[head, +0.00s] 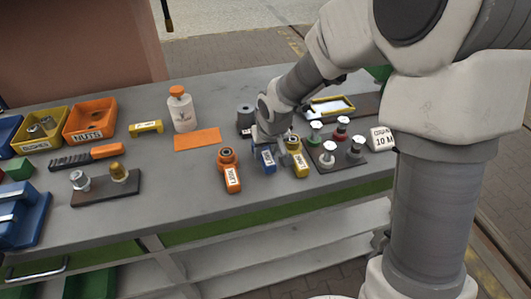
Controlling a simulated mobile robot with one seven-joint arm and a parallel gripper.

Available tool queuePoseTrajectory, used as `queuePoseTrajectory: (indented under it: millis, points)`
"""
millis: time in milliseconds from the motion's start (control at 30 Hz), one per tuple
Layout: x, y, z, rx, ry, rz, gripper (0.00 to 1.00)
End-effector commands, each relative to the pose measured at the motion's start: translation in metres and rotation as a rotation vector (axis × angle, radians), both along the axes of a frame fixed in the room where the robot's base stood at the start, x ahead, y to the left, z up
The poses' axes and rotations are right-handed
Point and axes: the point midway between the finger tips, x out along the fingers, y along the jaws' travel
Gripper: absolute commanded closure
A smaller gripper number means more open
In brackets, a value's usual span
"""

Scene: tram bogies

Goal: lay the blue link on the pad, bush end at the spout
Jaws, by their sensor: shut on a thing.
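The blue link (267,159) is at the middle of the bench, between the orange link (229,171) and the yellow link (298,158). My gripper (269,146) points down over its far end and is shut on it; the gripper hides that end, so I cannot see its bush. I cannot tell whether the link touches the bench. A flat orange pad (197,139) lies bare to the left, beyond the orange link. A white bottle (182,113) with an orange cap stands just behind the pad; its spout is too small to make out.
At right, a dark board (337,160) carries several white-topped valve-like parts beside a white label block (382,138). Left are an orange nuts bin (90,122), a yellow bin (40,138) and a dark tray (106,188) with two fittings.

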Motion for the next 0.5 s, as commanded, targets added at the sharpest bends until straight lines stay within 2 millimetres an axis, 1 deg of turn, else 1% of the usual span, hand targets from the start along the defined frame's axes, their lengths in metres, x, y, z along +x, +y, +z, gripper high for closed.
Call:
queuePoseTrajectory:
  millis: [33, 167, 267, 500]
  points:
    - [0.001, 0.0, 0.01, 0.001, -0.006, -0.001, 1.0]
    - [0.002, 0.0, 0.034, 0.001, -0.008, -0.002, 1.0]
    - [-0.003, -0.016, 0.04, 0.0, -0.003, -0.008, 1.0]
    - [-0.013, -0.05, 0.062, 0.0, -0.004, -0.007, 1.0]
